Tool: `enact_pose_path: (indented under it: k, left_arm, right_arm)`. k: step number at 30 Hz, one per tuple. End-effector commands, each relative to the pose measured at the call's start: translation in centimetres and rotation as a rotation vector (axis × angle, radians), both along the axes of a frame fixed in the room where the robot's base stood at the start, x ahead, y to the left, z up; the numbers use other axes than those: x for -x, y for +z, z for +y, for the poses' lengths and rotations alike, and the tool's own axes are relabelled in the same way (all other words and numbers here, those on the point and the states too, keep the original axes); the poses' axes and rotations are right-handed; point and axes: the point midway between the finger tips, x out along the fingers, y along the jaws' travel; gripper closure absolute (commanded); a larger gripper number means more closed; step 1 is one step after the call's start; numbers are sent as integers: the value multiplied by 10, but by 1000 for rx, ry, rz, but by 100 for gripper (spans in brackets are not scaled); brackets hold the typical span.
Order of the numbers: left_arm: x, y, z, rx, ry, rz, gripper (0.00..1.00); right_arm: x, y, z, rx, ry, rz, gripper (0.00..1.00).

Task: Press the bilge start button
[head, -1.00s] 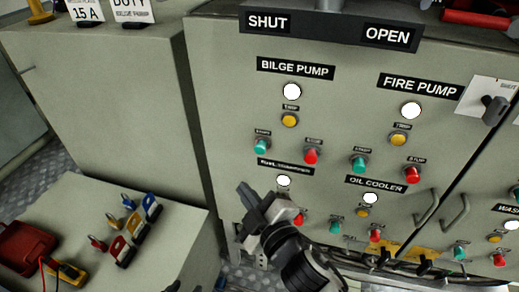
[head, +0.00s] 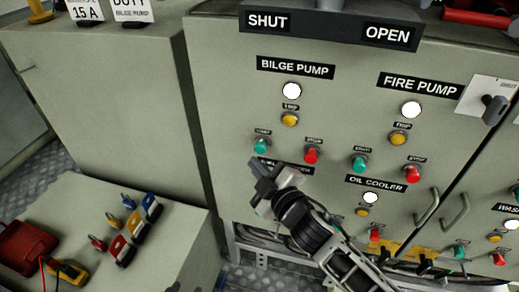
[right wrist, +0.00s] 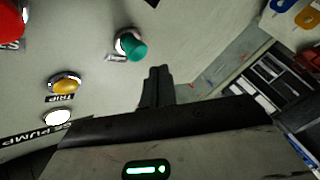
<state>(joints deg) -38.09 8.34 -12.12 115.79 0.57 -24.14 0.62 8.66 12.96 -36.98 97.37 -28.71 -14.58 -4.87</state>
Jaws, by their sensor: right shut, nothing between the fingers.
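The green bilge start button (head: 261,146) is on the panel's left side, under the BILGE PUMP label (head: 295,68). Its yellow trip button (head: 289,120) is above it and its red stop button (head: 311,156) is to its right. My right gripper (head: 253,164) is shut and empty, just below the green button in the head view. In the right wrist view the green button (right wrist: 135,47) stands just beyond and left of the shut fingertips (right wrist: 158,70), with a visible gap. The left gripper is not in view.
The fire pump's green button (head: 359,164) and red button (head: 413,174) are to the right. My right forearm covers part of the lower control row. Padlocks (head: 128,228) and a yellow meter (head: 67,272) lie on the bench at left.

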Motion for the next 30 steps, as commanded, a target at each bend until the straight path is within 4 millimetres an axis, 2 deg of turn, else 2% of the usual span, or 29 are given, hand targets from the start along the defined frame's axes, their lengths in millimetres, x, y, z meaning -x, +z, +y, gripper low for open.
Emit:
enact_pose_path:
  k: [7, 30]
  left_arm:
    - [0, 1, 0, 0, 0, -1, 64]
    - [-6, 4, -1, 1, 0, -13, 64]
  right_arm:
    - [-11, 0, -4, -1, -1, 0, 100]
    - [-11, 0, -4, -1, -1, 0, 100]
